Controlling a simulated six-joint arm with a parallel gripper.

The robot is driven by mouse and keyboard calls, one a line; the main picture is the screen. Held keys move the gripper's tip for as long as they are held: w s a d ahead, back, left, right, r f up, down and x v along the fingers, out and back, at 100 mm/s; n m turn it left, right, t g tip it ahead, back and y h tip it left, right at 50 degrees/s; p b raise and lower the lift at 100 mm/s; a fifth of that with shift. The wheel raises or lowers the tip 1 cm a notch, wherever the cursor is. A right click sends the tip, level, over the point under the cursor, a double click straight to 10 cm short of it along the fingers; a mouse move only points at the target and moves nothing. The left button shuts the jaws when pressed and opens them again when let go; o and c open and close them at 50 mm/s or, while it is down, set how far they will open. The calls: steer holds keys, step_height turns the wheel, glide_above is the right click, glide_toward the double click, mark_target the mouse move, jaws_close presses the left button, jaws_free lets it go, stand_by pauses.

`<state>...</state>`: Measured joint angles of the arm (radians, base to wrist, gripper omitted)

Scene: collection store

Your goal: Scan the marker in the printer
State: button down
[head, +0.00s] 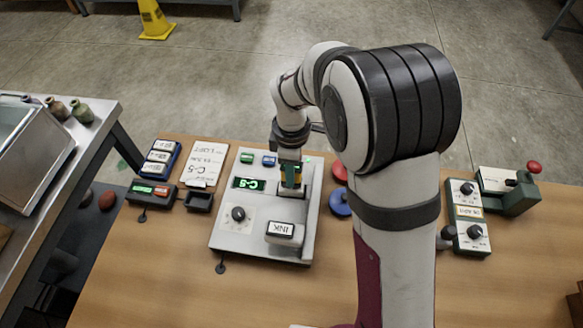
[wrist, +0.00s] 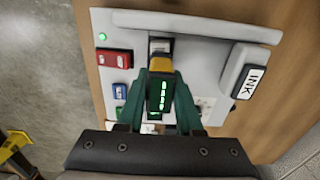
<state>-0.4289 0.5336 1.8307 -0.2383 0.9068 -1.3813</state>
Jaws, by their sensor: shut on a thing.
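The printer (head: 222,232) is a pale grey panel on the wooden bench, with a green display (head: 249,184) reading "C-5", a black knob and a block labelled "INK" (head: 281,230). My gripper (head: 291,186) points down over its far right part. My fingers hide part of the panel.
Red (wrist: 113,58) and blue (wrist: 119,90) buttons line the printer's edge. Left of it lie a clipboard (head: 206,158) and a dark device with lit keys (head: 152,190). Red and blue discs (head: 340,203) lie right of it, partly behind my arm. A knobbed box (head: 466,215) stands farther right.

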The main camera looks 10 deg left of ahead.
steer(key=shift+f, duration=0.5)
stand_by(1.0)
steer(key=shift+r, duration=3.55)
